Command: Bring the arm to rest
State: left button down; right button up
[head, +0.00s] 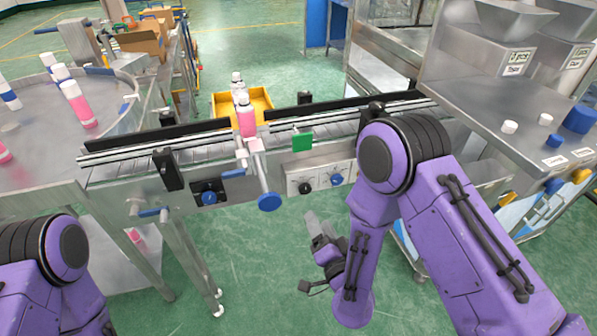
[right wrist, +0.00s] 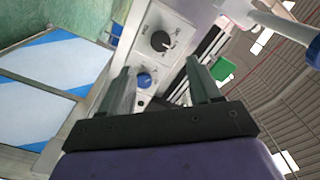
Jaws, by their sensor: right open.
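My right arm is purple and bends down in front of the conveyor in the head view. Its gripper (head: 318,232) hangs below the conveyor's front edge, over the green floor. In the right wrist view the two fingers of the right gripper (right wrist: 160,85) stand apart with nothing between them. Behind them is the control panel (right wrist: 150,55) with a black knob and a blue knob. My left arm shows only as a purple joint at the lower left of the head view; its gripper is out of view.
A round table (head: 25,120) with bottles stands left. A steel bench (head: 480,110) with small caps stands right.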

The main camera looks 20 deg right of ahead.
jog(key=s+d+f+n+g+h, duration=0.1)
jog(key=s+d+f+n+g, duration=0.1)
jog(key=s+d+f+g, duration=0.4)
jog(key=s+d+f+n+g+h, duration=0.1)
jog(key=s+d+f+n+g, duration=0.1)
jog(key=s+f+g, duration=0.5)
jog(key=s+d+f+h, duration=0.1)
jog(key=s+d+f, duration=0.1)
jog(key=s, duration=0.4)
jog(key=s+d+f+m+g, duration=0.1)
jog(key=s+d+f, duration=0.2)
jog(key=s+f, duration=0.1)
jog(key=shift+s+f+h, duration=0.25)
jog(key=shift+s+h, duration=0.15)
jog(key=shift+s, duration=0.45)
